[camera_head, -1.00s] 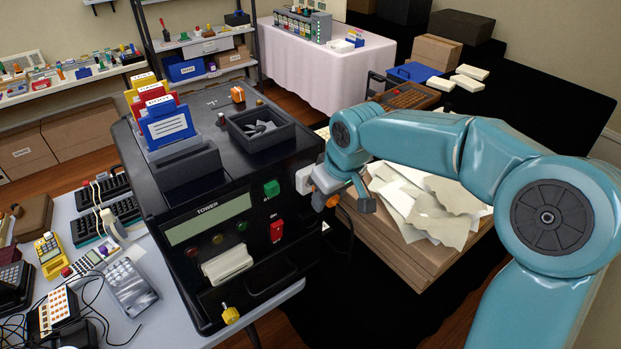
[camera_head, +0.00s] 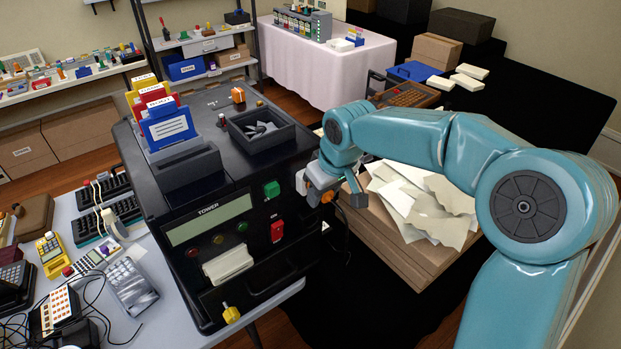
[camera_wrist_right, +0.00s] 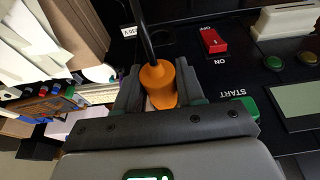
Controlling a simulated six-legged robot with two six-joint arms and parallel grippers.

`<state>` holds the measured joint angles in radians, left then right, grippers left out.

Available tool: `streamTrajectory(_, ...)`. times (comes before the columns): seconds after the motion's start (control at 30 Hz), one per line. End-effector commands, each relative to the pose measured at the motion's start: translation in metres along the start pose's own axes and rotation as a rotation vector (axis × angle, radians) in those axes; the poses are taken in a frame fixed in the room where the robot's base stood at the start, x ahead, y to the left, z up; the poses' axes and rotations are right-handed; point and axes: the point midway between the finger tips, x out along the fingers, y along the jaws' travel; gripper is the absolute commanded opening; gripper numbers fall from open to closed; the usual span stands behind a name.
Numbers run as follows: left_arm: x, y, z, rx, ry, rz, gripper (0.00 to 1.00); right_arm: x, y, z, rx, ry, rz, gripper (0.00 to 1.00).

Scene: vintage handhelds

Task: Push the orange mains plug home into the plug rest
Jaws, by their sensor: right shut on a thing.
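The orange mains plug (camera_wrist_right: 158,85) is between the two dark fingers of my right gripper (camera_wrist_right: 160,88) in the wrist view, with a black cable running up from it. My right gripper (camera_head: 318,188) is shut on the plug at the right side of the black tower. A bit of the orange plug (camera_head: 327,197) shows below the fingers in the head view. My left gripper is not in view.
The black tower (camera_head: 192,268) carries a red switch (camera_head: 277,231), a green start button (camera_head: 271,189) and an open black tray (camera_head: 283,139). A cardboard box with loose papers (camera_head: 393,236) stands close on the right. A table with handhelds (camera_head: 131,285) is at left.

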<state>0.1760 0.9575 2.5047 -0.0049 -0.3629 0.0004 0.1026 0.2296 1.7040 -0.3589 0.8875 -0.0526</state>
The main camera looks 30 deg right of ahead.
Motion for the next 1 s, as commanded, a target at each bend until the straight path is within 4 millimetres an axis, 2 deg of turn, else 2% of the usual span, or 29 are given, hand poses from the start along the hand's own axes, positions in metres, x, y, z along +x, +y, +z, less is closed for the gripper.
streamTrajectory(0.6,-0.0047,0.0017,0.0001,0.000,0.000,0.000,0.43,0.0023,-0.0001,-0.0093,0.000,0.001,0.000,0.00)
streamTrajectory(0.63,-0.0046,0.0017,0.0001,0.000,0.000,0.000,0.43,0.0024,0.0000,-0.0095,0.000,0.001,0.000,0.41)
streamTrajectory(0.7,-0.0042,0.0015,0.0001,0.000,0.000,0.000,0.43,0.0026,0.0000,-0.0092,0.000,0.001,0.000,0.64)
streamTrajectory(0.73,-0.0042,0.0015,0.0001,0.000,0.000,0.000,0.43,0.0026,0.0000,-0.0092,0.000,0.001,0.000,0.68)
streamTrajectory(1.0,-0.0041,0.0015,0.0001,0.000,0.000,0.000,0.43,0.0028,0.0000,-0.0087,0.000,0.000,0.000,0.68)
